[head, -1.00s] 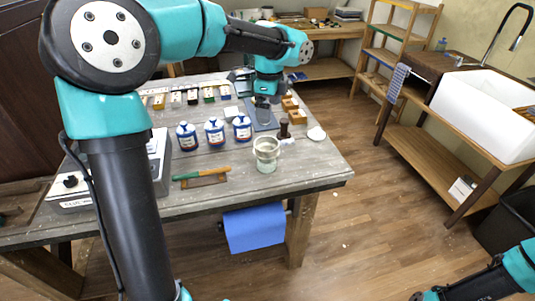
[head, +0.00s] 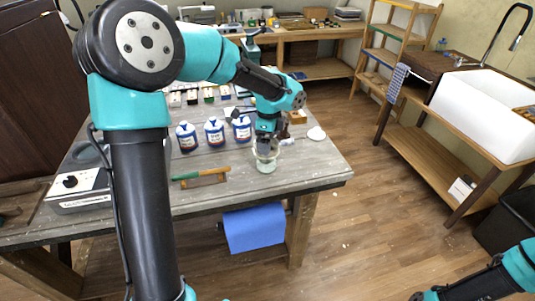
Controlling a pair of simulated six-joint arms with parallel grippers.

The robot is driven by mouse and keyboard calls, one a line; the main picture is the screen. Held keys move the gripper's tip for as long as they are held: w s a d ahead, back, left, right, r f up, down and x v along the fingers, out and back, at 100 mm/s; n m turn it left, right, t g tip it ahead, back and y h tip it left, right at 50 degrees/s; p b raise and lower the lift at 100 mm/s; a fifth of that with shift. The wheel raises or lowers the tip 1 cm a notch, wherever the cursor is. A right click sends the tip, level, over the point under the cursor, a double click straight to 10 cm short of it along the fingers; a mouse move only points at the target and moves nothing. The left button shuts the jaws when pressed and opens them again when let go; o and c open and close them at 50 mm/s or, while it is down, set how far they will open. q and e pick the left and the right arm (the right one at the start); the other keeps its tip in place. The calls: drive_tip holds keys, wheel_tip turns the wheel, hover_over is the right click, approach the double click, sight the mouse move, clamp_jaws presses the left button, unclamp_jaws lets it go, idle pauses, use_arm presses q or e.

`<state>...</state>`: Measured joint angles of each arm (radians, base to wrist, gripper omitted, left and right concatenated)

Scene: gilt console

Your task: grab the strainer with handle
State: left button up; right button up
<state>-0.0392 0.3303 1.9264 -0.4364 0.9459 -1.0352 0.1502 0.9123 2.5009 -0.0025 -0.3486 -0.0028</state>
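A pale glass jar (head: 266,164) stands near the front right of the table. In its mouth, a rim that looks like the strainer's (head: 256,152) shows in part; my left gripper covers much of it. A small pale piece (head: 287,141), possibly the strainer's handle, sticks out to the right. My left gripper (head: 267,147) points down right at the jar's mouth. Its fingers are too small and overlapped to tell whether they are open or touching anything.
Several blue-and-white bottles (head: 214,132) stand left of the jar. A green-handled brush (head: 200,177) lies at the front. A grey device with a black knob (head: 75,187) is at the left. A white piece (head: 316,134) lies right of the jar. The table's front right corner is clear.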

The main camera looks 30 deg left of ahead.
use_arm(q)
drive_tip(key=shift+s+a+f, duration=0.1)
drive_tip(key=shift+a+f, duration=0.05)
drive_tip(key=shift+f, duration=2.45)
drive_tip(key=c, duration=0.7)
drive_tip(key=shift+o, duration=0.2)
drive_tip(key=shift+r, duration=1.65)
drive_tip(key=s+d+r, duration=0.1)
drive_tip(key=s+d, duration=0.7)
drive_tip(key=s, duration=0.5)
drive_tip(key=shift+s+d+r, duration=0.25)
drive_tip(key=shift+r, duration=0.1)
